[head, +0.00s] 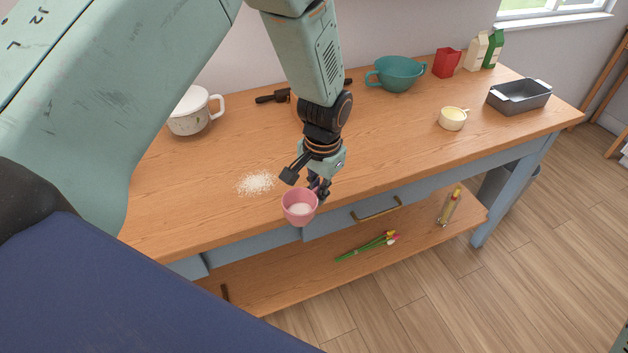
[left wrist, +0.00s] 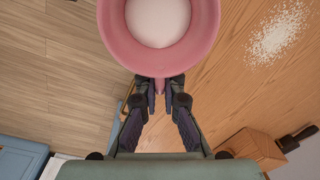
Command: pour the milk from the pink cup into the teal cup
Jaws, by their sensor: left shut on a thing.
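The pink cup (head: 300,216) is held just over the front edge of the counter, with white milk inside. My left gripper (head: 319,188) is shut on it at the handle side. In the left wrist view the pink cup (left wrist: 160,67) is seen from above, its handle between the fingers, with the milk white in the middle. It looks roughly upright. My right gripper is not in view.
White grains (head: 256,183) lie spilled on the wooden counter (head: 390,150). A cream cup (head: 452,119), grey loaf tin (head: 519,97), red container (head: 446,63) and cartons (head: 476,52) stand right. The counter's middle is mostly clear.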

